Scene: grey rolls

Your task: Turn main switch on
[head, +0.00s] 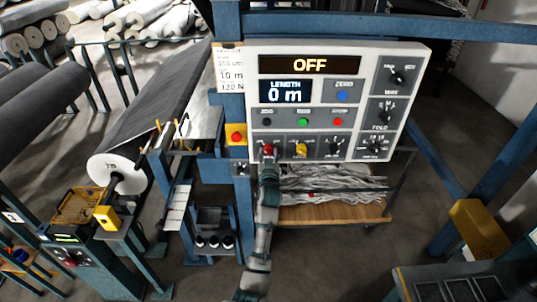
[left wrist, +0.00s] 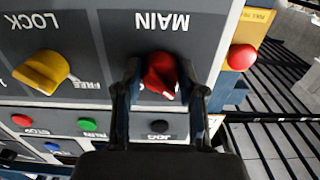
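The main switch is a red knob (head: 268,149) at the lower left of a light grey control panel (head: 420,62). In the left wrist view, the red knob (left wrist: 161,76) sits under the label MAIN, which appears upside down. My left gripper (left wrist: 160,68) has one finger on each side of the knob, with its fingers apart; firm contact is not clear. In the head view, my left gripper (head: 268,163) reaches up to the knob from below. The panel's upper display (head: 310,64) reads OFF. My right gripper is not in view.
A yellow knob (head: 300,150) marked LOCK is right of the main switch. Black, green and red buttons (head: 337,122) are above. A red button on a yellow box (head: 236,135) is close on the left. A wooden cart (head: 340,213) stands behind and below the panel.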

